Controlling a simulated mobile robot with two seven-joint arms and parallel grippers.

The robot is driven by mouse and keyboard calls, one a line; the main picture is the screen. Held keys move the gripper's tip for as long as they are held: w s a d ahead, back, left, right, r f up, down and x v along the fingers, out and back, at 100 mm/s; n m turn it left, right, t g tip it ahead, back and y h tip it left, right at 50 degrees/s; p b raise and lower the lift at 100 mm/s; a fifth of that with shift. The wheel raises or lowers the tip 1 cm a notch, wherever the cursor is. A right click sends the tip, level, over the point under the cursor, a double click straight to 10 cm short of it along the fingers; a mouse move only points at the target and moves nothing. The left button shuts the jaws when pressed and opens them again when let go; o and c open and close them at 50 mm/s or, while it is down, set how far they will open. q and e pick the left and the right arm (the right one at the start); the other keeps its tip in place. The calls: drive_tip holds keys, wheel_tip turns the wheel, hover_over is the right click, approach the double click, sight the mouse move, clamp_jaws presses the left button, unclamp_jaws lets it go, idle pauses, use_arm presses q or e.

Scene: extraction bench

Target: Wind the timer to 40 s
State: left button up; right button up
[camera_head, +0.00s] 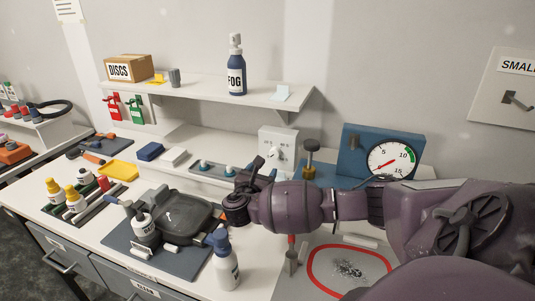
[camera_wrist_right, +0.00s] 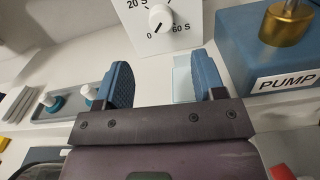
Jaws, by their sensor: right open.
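The timer (camera_head: 278,148) is a white box with a round white knob, standing at the back of the bench against the wall. In the right wrist view the timer (camera_wrist_right: 178,38) shows its knob (camera_wrist_right: 160,18) and the marks 0, 20 S and 60 S. A small dark mark on the knob faces down, towards the 0 side; its exact reading is hard to tell. My right gripper (camera_head: 250,172) is in front of and below the timer. In the wrist view its two blue fingers (camera_wrist_right: 160,62) are spread, empty and apart from the knob. My left gripper is not in view.
The blue pump box (camera_wrist_right: 275,50) with a brass knob stands right of the timer, beside a pressure gauge (camera_head: 391,161). A tray with two small teal-and-white pieces (camera_head: 212,169) lies left. The shelf (camera_head: 200,92) hangs above. A spray bottle (camera_head: 226,262) stands in front.

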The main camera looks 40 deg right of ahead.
sight(274, 154)
drive_tip(key=p+x, duration=0.1)
drive_tip(key=x, duration=0.8)
drive_tip(key=shift+w+d, duration=0.15)
drive_tip(key=shift+d, duration=0.15)
drive_tip(key=c, duration=0.9)
idle(0.6)
drive_tip(key=o, duration=0.9)
drive_tip(key=b+v, duration=0.1)
drive_tip(key=v, duration=0.9)
drive_tip(key=shift+s+a, duration=0.2)
drive_tip(key=shift+a, duration=0.15)
